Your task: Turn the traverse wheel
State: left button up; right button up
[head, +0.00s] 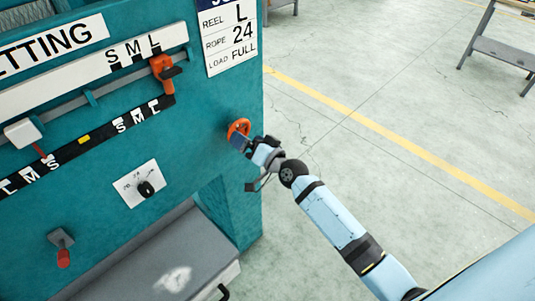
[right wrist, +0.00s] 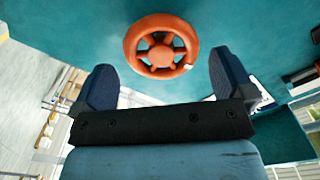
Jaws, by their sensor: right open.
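The traverse wheel (head: 238,127) is a small orange handwheel on the right part of the teal machine panel. In the right wrist view the orange wheel (right wrist: 161,47) faces me, with spokes and a small pale mark at its lower right rim. My right gripper (head: 241,139) is at the wheel in the head view and hides part of its lower side. In the right wrist view the gripper's (right wrist: 160,85) two dark fingers are spread apart, with the wheel ahead between them. I cannot tell whether they touch it. My left gripper is not in view.
The panel also bears an orange slider (head: 162,68), a white slider (head: 22,132), a black rotary knob (head: 146,188) and a red-handled lever (head: 63,256). A card (head: 230,35) reads reel L, rope 24, load full. A grey ledge (head: 165,270) juts below.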

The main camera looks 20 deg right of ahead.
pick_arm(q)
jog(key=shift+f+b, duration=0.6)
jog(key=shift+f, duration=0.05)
pick_arm(e)
jog(key=v, duration=0.9)
jog(key=shift+s, duration=0.25)
jog(key=shift+d, duration=0.1)
